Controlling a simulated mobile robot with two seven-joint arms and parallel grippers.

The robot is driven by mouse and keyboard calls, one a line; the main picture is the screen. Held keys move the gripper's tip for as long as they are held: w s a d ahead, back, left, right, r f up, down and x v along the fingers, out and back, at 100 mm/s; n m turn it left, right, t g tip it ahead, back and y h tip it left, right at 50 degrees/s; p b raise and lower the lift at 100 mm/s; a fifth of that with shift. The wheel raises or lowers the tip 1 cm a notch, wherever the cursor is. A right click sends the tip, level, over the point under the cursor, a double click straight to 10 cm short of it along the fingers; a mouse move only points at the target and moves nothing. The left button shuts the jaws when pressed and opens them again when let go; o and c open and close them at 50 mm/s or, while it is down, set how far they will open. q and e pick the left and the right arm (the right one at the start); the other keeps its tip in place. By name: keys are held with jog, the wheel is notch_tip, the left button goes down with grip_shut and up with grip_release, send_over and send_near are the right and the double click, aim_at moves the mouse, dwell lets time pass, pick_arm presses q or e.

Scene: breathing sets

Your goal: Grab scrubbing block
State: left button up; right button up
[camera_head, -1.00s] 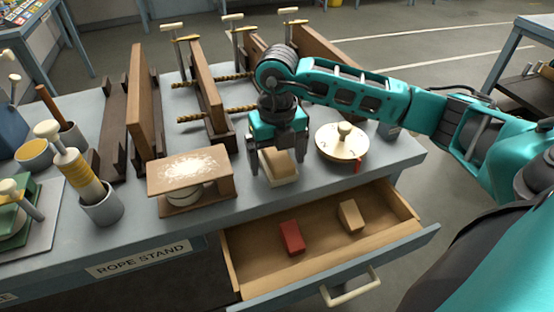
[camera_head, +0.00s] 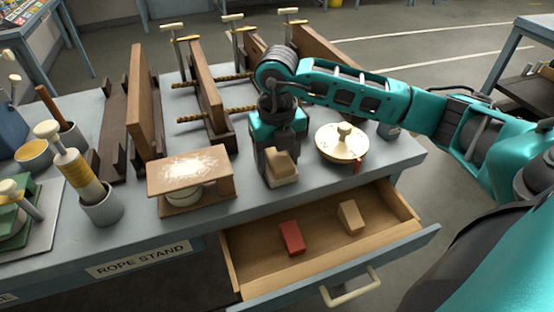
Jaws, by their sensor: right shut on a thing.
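The scrubbing block (camera_head: 281,167) is a pale, cream and tan block near the front edge of the bench top. My right gripper (camera_head: 280,156) comes down over it from above and is shut on it. The block's front face shows below and in front of the gripper; its back is hidden. I cannot tell whether the block still touches the bench. My left gripper is not in view.
An open drawer (camera_head: 262,270) below holds a red block (camera_head: 292,238) and a tan block (camera_head: 351,217). A round lidded pot (camera_head: 341,144) stands right of the gripper. A wooden stand (camera_head: 190,178) is to the left, wooden boards (camera_head: 207,92) behind.

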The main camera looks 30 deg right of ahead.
aim_at(277, 153)
jog(key=shift+r, duration=0.1)
notch_tip(277, 153, up, 20)
jog(key=p, duration=0.2)
